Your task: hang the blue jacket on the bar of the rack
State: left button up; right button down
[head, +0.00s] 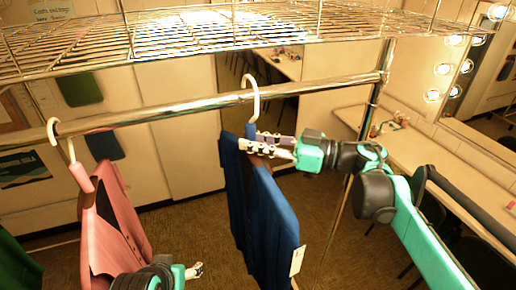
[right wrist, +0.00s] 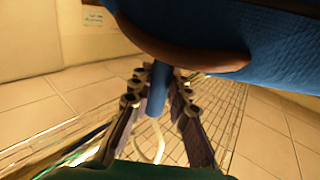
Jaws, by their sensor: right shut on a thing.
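The blue jacket (head: 262,215) hangs from a hanger with a white hook (head: 257,100) and a blue neck sleeve (right wrist: 158,92). The hook's top shows above the bar (head: 190,106) and its shank crosses in front. I cannot tell whether it rests on the bar. My right gripper (head: 268,146) is shut on the hanger's neck just below the bar; in the right wrist view its fingers (right wrist: 158,100) flank the blue sleeve. The rack's wire shelf (head: 210,35) is above the bar. My left gripper (head: 196,270) is low, between the jackets; its jaws are unclear.
A pink jacket (head: 108,230) hangs on the bar to the left, and a green garment (head: 18,265) shows at the far left. A rack post (head: 342,220) stands to the right. A counter (head: 425,155) with lit bulbs lies beyond. The bar between the two hooks is clear.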

jog(key=shift+w+a, duration=0.2)
jog(key=shift+w, duration=0.45)
jog(key=shift+w+a, duration=0.25)
jog(key=shift+w, duration=0.4)
jog(key=shift+w+a, duration=0.2)
jog(key=shift+w, duration=0.45)
jog(key=shift+w+b, duration=0.25)
jog(key=shift+b, duration=0.05)
jog(key=shift+f+b, duration=1.2)
jog(key=shift+f, duration=0.5)
jog(key=shift+s, duration=0.1)
jog(key=c, duration=0.7)
grip_release()
jog(key=shift+v, duration=6)
